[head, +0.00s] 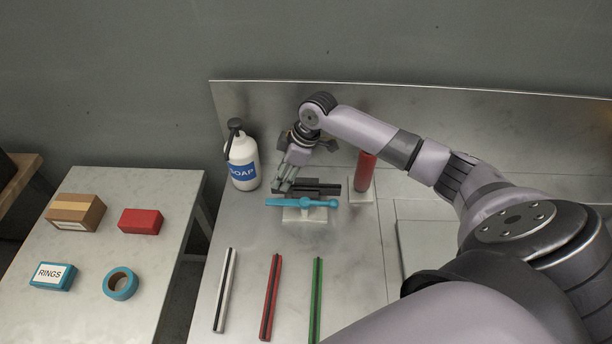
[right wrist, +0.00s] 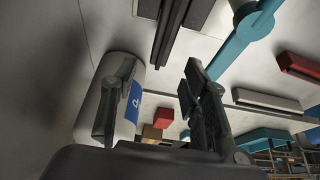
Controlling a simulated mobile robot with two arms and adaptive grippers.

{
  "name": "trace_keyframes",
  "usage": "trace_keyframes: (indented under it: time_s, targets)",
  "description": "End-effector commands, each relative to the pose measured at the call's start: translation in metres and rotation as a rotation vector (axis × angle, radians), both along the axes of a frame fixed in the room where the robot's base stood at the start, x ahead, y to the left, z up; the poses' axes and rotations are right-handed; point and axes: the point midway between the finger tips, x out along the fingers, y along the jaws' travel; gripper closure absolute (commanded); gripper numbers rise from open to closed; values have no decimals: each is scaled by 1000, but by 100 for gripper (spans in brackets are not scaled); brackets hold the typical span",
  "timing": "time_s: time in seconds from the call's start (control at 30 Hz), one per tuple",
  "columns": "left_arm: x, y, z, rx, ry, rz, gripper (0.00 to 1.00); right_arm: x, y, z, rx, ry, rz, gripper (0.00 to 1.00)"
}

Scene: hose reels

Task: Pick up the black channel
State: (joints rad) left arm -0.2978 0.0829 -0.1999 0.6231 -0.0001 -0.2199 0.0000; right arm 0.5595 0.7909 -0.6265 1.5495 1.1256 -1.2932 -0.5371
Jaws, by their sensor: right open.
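The black channel (head: 329,189) lies left to right on the bench, just behind a blue tool (head: 300,203) on a pale block. Its left end is partly hidden by my right gripper (head: 285,185), which comes down over that end from behind. In the right wrist view the channel shows as a long dark grooved bar (right wrist: 170,38) at the top, beyond the fingertips. I cannot tell whether a finger touches the channel. My left gripper is not in view.
A soap bottle (head: 243,162) stands close left of the gripper, and a red cylinder (head: 364,172) stands right of the channel. White (head: 225,290), red (head: 271,297) and green (head: 317,300) channels lie in front. A metal backsplash (head: 450,125) rises behind. A side table (head: 170,185) holds boxes and tape.

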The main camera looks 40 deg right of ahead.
Motion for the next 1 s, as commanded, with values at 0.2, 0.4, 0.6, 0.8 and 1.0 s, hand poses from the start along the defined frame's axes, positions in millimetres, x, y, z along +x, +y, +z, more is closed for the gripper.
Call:
trace_keyframes:
  time_s: [0.2, 0.4, 0.6, 0.8, 1.0]
  targets:
    - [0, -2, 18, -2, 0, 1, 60, 5, 7, -28, 2, 4, -2, 58]
    - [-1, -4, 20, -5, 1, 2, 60, 9, 11, -45, -1, 2, -1, 58]
    - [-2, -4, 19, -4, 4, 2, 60, 9, 11, -46, -1, 1, 0, 58]
    - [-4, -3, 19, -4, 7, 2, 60, 9, 11, -46, -1, 1, 0, 71]
    - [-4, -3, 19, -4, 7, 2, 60, 9, 11, -46, -1, 1, 0, 84]
